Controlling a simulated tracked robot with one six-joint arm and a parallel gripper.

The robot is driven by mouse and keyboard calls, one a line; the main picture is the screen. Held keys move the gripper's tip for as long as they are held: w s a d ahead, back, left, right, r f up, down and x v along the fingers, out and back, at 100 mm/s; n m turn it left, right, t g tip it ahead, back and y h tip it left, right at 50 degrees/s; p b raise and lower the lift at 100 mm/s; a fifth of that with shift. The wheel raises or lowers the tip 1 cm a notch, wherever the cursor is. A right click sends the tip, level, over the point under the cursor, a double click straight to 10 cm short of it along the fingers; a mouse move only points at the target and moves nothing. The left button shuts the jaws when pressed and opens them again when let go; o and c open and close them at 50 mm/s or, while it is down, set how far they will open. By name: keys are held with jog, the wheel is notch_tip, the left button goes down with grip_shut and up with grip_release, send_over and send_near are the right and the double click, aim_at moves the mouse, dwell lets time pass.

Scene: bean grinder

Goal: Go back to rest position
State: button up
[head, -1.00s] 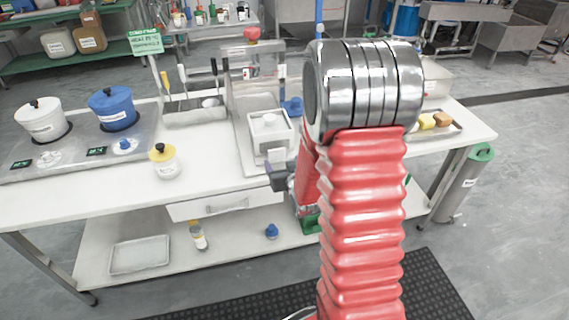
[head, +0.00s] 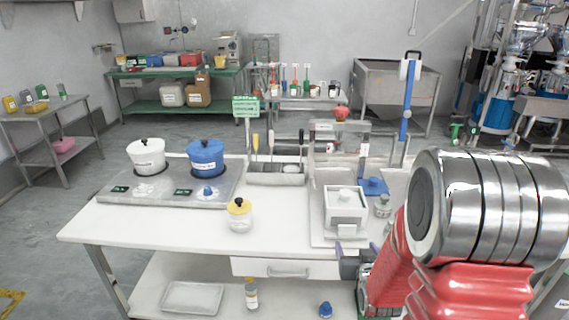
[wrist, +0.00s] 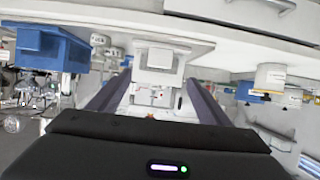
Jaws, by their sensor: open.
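My red and silver arm covers the right part of the table in the head view.
A white pot (head: 146,157) and a blue pot (head: 206,160) stand on the hob (head: 165,197). A yellow-lidded jar (head: 239,217) stands near the front edge. The drawer (head: 286,268) is below the tabletop. The left front tabletop is clear.

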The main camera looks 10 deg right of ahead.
jog(key=s+f+g, duration=0.5)
jog(key=s+f, duration=0.1)
jog(key=f, duration=0.2)
jog(key=s+a+r+g+y, duration=0.1)
jog(key=s+a+r+g, duration=0.15)
jog(key=s, duration=0.25)
jog(key=s+a+r+n, duration=0.1)
jog(key=s+a+r, duration=0.4)
jog(key=r, duration=0.2)
jog(key=s+a+r+n+y, duration=0.1)
jog(key=s+a+r, duration=0.4)
jog(key=r, duration=0.3)
jog(key=s+a+r+y, duration=0.1)
jog(key=s+a+r, duration=0.4)
jog(key=r, duration=0.2)
jog(key=shift+r+n, duration=0.2)
jog(key=shift+n, duration=0.2)
